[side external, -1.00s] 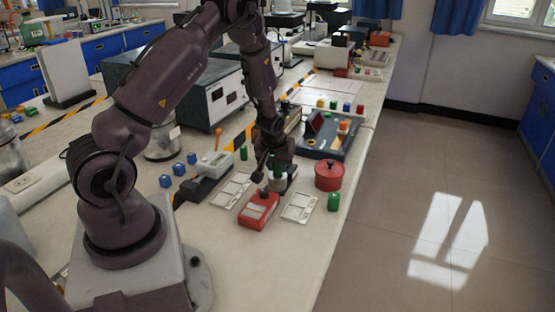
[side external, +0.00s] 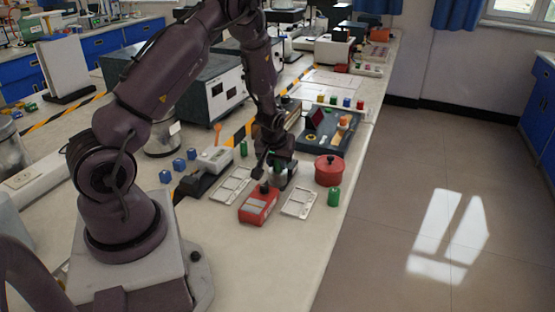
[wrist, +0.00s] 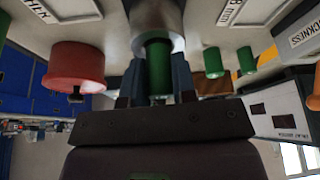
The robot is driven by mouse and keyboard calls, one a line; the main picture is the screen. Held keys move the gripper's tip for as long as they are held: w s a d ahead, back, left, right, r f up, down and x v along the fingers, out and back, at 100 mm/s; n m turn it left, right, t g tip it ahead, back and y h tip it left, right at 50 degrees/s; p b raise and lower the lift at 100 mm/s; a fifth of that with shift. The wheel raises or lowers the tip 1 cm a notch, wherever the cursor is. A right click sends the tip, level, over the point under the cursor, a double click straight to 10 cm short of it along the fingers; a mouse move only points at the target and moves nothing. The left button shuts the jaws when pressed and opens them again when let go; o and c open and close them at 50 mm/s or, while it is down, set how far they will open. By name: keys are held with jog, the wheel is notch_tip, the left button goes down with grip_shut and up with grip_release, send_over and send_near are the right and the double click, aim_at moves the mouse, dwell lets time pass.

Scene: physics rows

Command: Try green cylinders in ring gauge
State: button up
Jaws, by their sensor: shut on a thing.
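My gripper (wrist: 157,88) is shut on a green cylinder (wrist: 158,68), with a finger on each side of it. The grey metal ring gauge (wrist: 155,17) is right at the cylinder's far end in the wrist view; I cannot tell how far the cylinder is inside it. In the side view my gripper (side external: 277,168) is low over the ring gauge (side external: 288,178) and partly hides it. One loose green cylinder (side external: 334,196) stands near the front edge, and another (side external: 243,148) stands farther back. Two loose green cylinders also show in the wrist view, one nearer (wrist: 213,62) and one farther (wrist: 246,61).
A red box (side external: 258,206) lies between two white label trays, one left (side external: 225,194) and one right (side external: 300,202). A red lidded pot (side external: 328,172) stands to the right. Blue cubes (side external: 178,165) and a grey instrument (side external: 214,160) are to the left. A dark tray (side external: 318,145) lies behind.

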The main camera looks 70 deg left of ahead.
jog(key=shift+f, duration=0.25)
jog(key=o, duration=1.3)
jog(key=shift+r, duration=4)
